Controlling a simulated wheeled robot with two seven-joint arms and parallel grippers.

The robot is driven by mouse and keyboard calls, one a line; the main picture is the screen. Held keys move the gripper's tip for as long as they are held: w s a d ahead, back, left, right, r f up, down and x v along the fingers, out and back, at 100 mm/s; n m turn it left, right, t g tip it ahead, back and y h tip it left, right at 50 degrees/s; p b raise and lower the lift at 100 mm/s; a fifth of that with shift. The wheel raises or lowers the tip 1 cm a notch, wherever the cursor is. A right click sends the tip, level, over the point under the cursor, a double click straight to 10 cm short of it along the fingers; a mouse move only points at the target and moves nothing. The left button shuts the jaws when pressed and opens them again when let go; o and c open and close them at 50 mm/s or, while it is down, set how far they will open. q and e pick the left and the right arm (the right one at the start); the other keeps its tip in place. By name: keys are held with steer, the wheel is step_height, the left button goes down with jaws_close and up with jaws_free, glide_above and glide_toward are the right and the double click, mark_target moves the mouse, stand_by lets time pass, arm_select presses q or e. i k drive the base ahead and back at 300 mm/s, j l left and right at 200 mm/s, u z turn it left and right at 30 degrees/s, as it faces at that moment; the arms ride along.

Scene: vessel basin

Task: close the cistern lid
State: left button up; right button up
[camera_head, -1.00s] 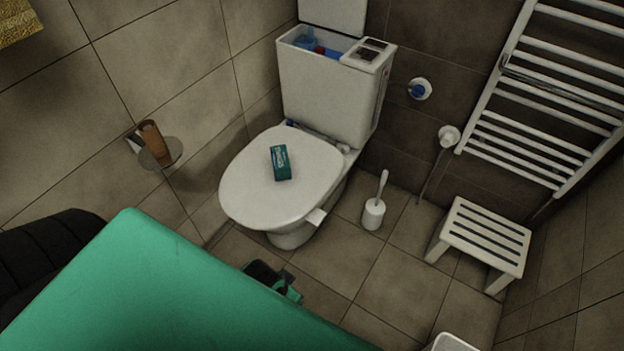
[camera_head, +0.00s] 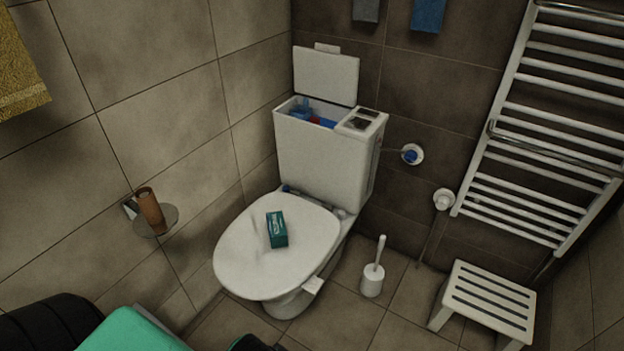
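The cistern lid (camera_head: 326,74) is a white panel standing up, hinged open at the back of the white cistern (camera_head: 322,155). Blue and red parts show inside the open cistern top. A fixed section with dark buttons (camera_head: 364,120) covers the right part of the top. The toilet's seat cover (camera_head: 262,262) is down, and a small green box (camera_head: 277,229) lies on it. Neither gripper can be made out; green and black parts of my own body show at the bottom left, far from the lid.
A toilet brush (camera_head: 373,278) stands right of the toilet, and a white slatted stool (camera_head: 488,300) is farther right. A towel radiator (camera_head: 540,130) is on the right wall. A small shelf with a brown cup (camera_head: 150,209) is on the left wall.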

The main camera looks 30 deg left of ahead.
mark_target(321, 72)
steer(key=i+j+u, duration=0.15)
steer(key=u, duration=0.35)
steer(key=i+u, duration=0.35)
steer(key=u, duration=0.15)
